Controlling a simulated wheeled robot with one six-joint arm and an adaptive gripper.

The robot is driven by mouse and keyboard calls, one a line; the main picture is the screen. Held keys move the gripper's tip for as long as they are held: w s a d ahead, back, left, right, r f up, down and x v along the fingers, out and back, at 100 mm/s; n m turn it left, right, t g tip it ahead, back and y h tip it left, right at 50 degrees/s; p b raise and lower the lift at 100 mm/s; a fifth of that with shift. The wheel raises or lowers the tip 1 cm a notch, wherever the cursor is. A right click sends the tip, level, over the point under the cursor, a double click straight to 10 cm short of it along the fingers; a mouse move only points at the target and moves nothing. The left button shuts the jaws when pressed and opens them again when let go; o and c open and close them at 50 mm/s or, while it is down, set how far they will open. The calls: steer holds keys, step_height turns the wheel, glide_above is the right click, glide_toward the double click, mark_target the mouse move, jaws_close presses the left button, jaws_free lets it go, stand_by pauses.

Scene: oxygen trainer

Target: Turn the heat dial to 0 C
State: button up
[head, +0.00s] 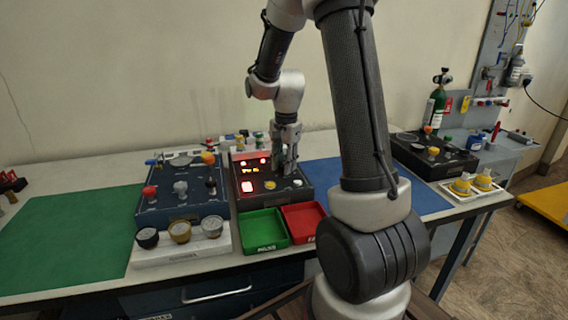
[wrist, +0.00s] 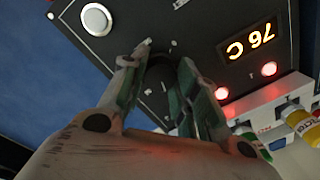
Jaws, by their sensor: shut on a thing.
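The heat dial (wrist: 160,76) is a dark round knob on a black control box (head: 302,195). In the wrist view it sits between my two fingers, partly hidden by them. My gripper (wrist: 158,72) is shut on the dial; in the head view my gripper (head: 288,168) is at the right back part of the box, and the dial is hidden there. The orange display (wrist: 247,41) appears upside down in the wrist view and reads 76 C. The same display (head: 250,170) is too small to read surely in the head view.
Two red lamps (wrist: 269,69) glow beside the display. A round white button (wrist: 96,19) is on the box. A green tray (head: 263,247) and a red tray (head: 318,236) stand in front. A blue valve panel (head: 165,212) stands left; the blue mat (head: 425,197) at right is mostly clear.

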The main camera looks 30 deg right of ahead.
steer(key=n, duration=0.7)
steer(key=shift+w, duration=0.1)
steer(key=n, duration=0.6)
steer(key=shift+n+g, duration=0.3)
steer(key=shift+n, duration=0.1)
steer(key=n, duration=0.7)
steer(key=shift+w, duration=0.1)
steer(key=n, duration=0.6)
steer(key=shift+n+g, duration=0.3)
steer(key=o, duration=1)
steer(key=shift+a, duration=0.1)
steer(key=shift+o, duration=0.2)
